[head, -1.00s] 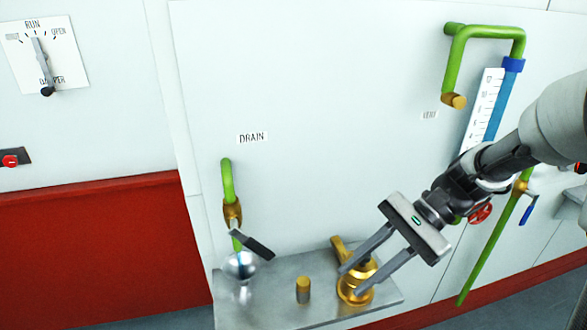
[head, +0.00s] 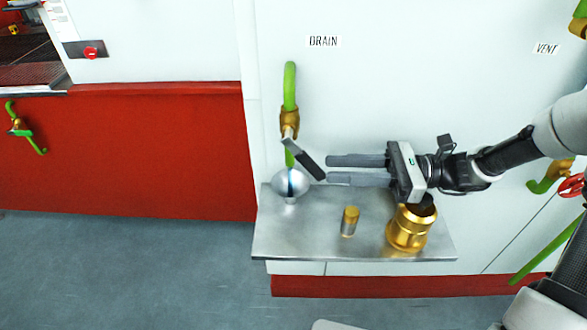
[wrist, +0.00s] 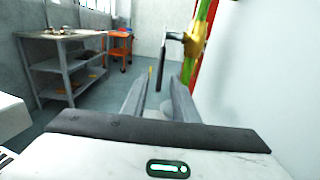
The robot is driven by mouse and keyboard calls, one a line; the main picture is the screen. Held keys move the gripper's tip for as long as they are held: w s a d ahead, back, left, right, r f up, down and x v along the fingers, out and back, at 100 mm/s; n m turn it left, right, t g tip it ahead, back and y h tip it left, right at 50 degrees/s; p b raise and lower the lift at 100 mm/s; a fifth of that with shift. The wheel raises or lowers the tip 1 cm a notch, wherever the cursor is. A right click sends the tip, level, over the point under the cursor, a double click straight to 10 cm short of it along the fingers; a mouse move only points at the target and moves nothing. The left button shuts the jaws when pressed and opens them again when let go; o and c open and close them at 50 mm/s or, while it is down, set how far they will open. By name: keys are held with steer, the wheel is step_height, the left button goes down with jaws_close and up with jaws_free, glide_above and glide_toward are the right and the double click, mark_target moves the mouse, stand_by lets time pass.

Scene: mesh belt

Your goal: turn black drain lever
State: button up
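The black drain lever (head: 304,160) sits on a brass valve (head: 289,122) of the green pipe under the DRAIN label (head: 323,41). It slants down to the right in the head view. My gripper (head: 327,170) points left at it, its fingers apart and empty, tips just right of the lever's lower end. In the wrist view the lever (wrist: 162,68) hangs ahead, beyond and between the fingertips (wrist: 158,88), beside the brass valve (wrist: 196,42). Whether a fingertip touches the lever I cannot tell.
A metal shelf (head: 275,245) below holds a silver ball-shaped vessel (head: 291,184) under the pipe, a small brass cylinder (head: 349,220) and a larger brass pot (head: 408,230). The white wall is close behind. A workbench (wrist: 66,70) stands farther off.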

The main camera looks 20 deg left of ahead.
mark_target(306, 169)
steer(key=x, duration=0.9)
steer(key=shift+s+a+b, duration=0.1)
steer(key=shift+a+b, duration=0.1)
steer(key=shift+b, duration=0.2)
jaws_close()
stand_by(0.8)
